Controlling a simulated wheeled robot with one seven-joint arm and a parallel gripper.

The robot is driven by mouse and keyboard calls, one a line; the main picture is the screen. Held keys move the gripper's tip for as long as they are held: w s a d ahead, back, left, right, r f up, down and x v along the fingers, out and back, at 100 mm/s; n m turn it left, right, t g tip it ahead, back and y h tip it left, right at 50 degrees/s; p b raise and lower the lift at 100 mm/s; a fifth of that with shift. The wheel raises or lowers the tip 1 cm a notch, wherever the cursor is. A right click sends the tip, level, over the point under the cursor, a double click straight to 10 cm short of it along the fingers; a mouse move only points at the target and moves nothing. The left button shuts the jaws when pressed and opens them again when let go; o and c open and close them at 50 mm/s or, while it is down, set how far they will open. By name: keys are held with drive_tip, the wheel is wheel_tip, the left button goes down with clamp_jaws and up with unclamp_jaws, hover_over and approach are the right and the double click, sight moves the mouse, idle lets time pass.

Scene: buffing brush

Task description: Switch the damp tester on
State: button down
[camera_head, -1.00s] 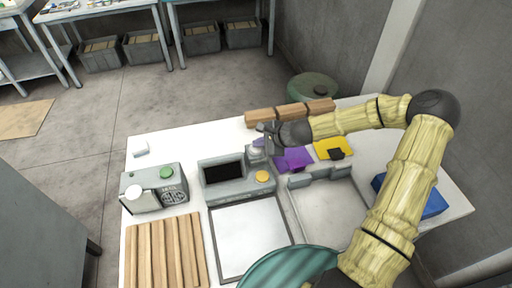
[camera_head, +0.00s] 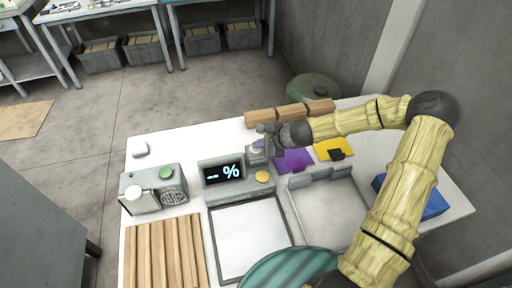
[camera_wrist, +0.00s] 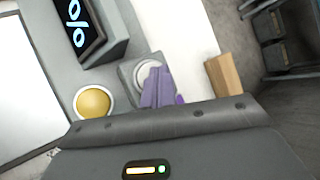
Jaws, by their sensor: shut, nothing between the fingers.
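The damp tester (camera_head: 238,190) is a grey device on the white table with a flat square plate in front. Its dark display (camera_head: 224,173) is lit and shows a "%" sign; the display also shows in the wrist view (camera_wrist: 76,22). A yellow round button (camera_head: 262,177) sits at its right front, also in the wrist view (camera_wrist: 93,102). A light round button (camera_wrist: 141,74) sits on its raised right part. My gripper (camera_wrist: 158,88) is shut and empty, its purple fingertips at this light button, partly covering it. I cannot tell whether they touch it.
A grey box (camera_head: 153,190) with green and white knobs stands left. Wooden strips (camera_head: 165,250) lie front left, wooden blocks (camera_head: 290,113) behind my gripper. Purple (camera_head: 294,160) and yellow (camera_head: 333,148) pieces, a second plate device (camera_head: 330,212) and a blue tray (camera_head: 432,205) are right.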

sight(259, 150)
drive_tip(key=shift+r, duration=0.3)
wheel_tip(259, 150, up, 6)
drive_tip(key=p, duration=0.5)
